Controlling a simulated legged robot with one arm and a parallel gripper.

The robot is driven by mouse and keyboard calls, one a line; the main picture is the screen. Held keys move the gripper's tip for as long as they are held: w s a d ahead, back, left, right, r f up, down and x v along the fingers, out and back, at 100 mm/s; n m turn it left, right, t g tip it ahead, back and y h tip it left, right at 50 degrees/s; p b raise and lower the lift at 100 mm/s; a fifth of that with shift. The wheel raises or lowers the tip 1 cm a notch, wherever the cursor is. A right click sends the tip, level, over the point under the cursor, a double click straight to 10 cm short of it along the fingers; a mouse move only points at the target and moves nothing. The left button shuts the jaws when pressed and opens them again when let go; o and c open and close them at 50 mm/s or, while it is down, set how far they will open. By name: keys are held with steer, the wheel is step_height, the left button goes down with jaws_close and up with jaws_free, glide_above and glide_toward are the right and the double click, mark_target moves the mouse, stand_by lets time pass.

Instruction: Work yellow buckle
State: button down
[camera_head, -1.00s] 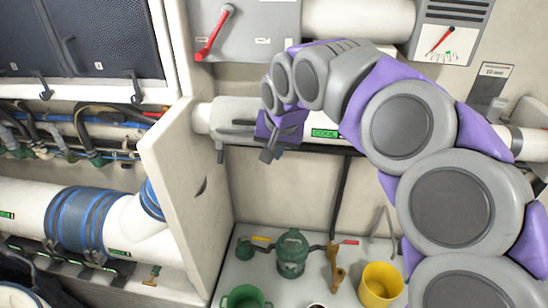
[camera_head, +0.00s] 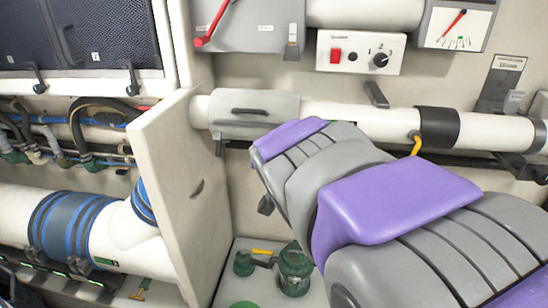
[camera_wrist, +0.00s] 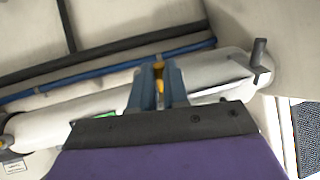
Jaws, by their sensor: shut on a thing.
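In the wrist view my gripper (camera_wrist: 158,88) has its two blue-grey fingers closed around a small yellow piece, which I take as the yellow buckle (camera_wrist: 158,67). Only a narrow strip of the buckle shows between the fingers. It is in front of the white pipe (camera_wrist: 72,118); whether it touches the pipe I cannot tell. In the head view my arm hides the buckle and most of the gripper. Only a small dark tip (camera_head: 265,205) shows at the arm's left edge.
A grey sleeve with a handle (camera_head: 252,108) sits on the pipe's left end beside a cream partition (camera_head: 180,180). A yellow hook (camera_head: 416,144) hangs by a black band (camera_head: 438,128). A switch panel (camera_head: 360,52) is above. A green fitting (camera_head: 293,268) stands below.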

steer(key=shift+f, duration=0.15)
steer(key=c, duration=1.1)
jaws_free()
steer(key=shift+a, duration=0.1)
steer(key=p+v, duration=0.2)
steer(key=v, duration=1.5)
steer(key=shift+s+a, duration=0.15)
steer(key=shift+s, duration=0.05)
